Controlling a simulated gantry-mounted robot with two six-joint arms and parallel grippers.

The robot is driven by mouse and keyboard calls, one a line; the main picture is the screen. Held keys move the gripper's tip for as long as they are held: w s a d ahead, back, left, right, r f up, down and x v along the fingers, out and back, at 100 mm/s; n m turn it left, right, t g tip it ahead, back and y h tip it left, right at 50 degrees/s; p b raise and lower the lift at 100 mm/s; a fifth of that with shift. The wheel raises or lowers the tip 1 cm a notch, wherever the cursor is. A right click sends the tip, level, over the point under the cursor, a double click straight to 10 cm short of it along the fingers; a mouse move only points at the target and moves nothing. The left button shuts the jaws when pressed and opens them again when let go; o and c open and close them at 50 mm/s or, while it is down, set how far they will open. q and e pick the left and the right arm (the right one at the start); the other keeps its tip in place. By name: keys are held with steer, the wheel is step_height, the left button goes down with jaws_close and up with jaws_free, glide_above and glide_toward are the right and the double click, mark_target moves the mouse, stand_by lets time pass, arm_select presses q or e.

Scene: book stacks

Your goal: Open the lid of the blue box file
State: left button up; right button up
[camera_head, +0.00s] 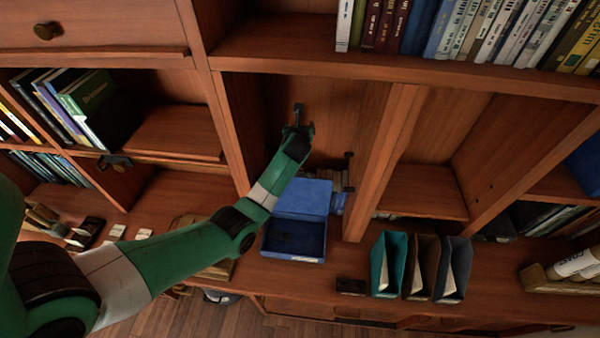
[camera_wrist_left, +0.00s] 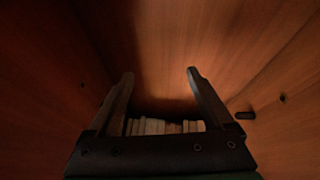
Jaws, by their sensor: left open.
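The blue box file sits on the wooden counter below the open cubby, and its dark inside (camera_head: 292,238) shows. Its blue lid (camera_head: 302,197) is raised and leans back on the far side, apart from my gripper. My left gripper (camera_head: 298,112) is above and behind the box, inside the cubby, open and empty. In the left wrist view, the two fingers of my left gripper (camera_wrist_left: 162,82) stand apart with nothing between them. The box is not visible in that view. My right gripper is not in view.
A row of small books (camera_wrist_left: 160,127) stands in the cubby. Teal, brown and dark file holders (camera_head: 388,266) stand right of the box on the counter. Cubby walls (camera_head: 385,150) lie close on either side of my left arm. Books fill the shelf above.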

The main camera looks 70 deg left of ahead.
arm_select(q)
steer(key=s+d+f+y+b, duration=0.1)
steer(key=s+d+f+b, duration=0.25)
steer(key=d+f, duration=0.35)
steer(key=m+t+h+b, duration=0.1)
steer(key=m, duration=0.1)
glide_toward(300, 171)
steer(key=b+x, duration=0.5)
steer(key=x, duration=0.5)
steer(key=shift+b, duration=0.4)
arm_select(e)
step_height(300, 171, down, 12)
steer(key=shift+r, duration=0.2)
arm_select(q)
jaws_close()
steer(key=shift+s, duration=0.1)
